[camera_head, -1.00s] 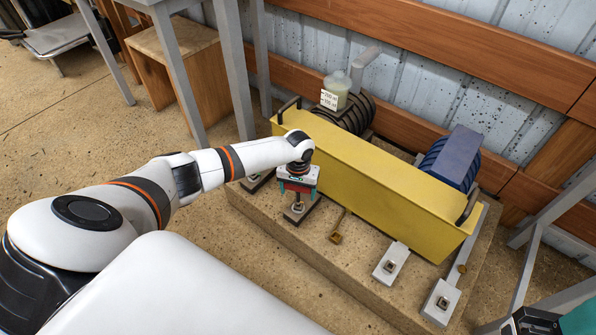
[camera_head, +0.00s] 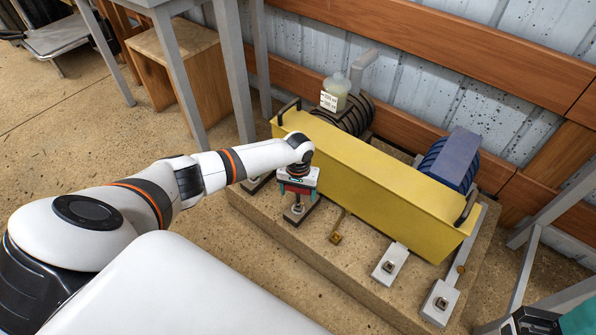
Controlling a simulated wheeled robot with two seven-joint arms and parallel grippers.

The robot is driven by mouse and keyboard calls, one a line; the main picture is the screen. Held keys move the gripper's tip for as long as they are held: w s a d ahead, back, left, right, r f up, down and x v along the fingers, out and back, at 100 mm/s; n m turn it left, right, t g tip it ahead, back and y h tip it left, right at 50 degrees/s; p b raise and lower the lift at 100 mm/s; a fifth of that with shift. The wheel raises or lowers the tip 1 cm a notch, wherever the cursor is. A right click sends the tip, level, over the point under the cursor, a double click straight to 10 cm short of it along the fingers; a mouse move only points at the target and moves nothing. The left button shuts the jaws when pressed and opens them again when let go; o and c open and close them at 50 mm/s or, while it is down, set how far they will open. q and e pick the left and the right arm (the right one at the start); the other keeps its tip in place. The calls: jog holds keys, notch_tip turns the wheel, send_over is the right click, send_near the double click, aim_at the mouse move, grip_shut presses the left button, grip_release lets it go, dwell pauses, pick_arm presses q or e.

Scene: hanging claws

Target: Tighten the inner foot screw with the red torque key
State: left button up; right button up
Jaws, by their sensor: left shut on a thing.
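My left gripper (camera_head: 297,190), with teal fingers, is shut on the red torque key (camera_head: 295,187) in front of the yellow guard (camera_head: 375,185). The key stands about upright. Its shaft reaches down to a foot screw (camera_head: 297,208) on a dark foot plate; I cannot tell whether it is fully seated. Two pale feet with square-headed screws show further right, one in the middle (camera_head: 388,268) and one near the corner (camera_head: 441,303). Another foot on the left is partly hidden by my arm. A part of my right gripper (camera_head: 540,322) shows at the lower right corner; its fingertips are cut off.
A small brass piece (camera_head: 336,238) lies between the feet. Grey table legs and a wooden stool (camera_head: 175,70) stand at the left.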

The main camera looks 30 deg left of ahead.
pick_arm(q)
jog(key=shift+f, duration=0.15)
jog(key=shift+f+b, duration=0.55)
jog(key=shift+f, duration=0.35)
dwell(0.4)
jog(key=shift+m, duration=0.3)
jog(key=shift+f+m+p, duration=0.1)
jog(key=shift+m+p, duration=0.2)
jog(key=shift+m, duration=0.6)
jog(key=shift+s+m, duration=0.1)
jog(key=shift+m, duration=1.1)
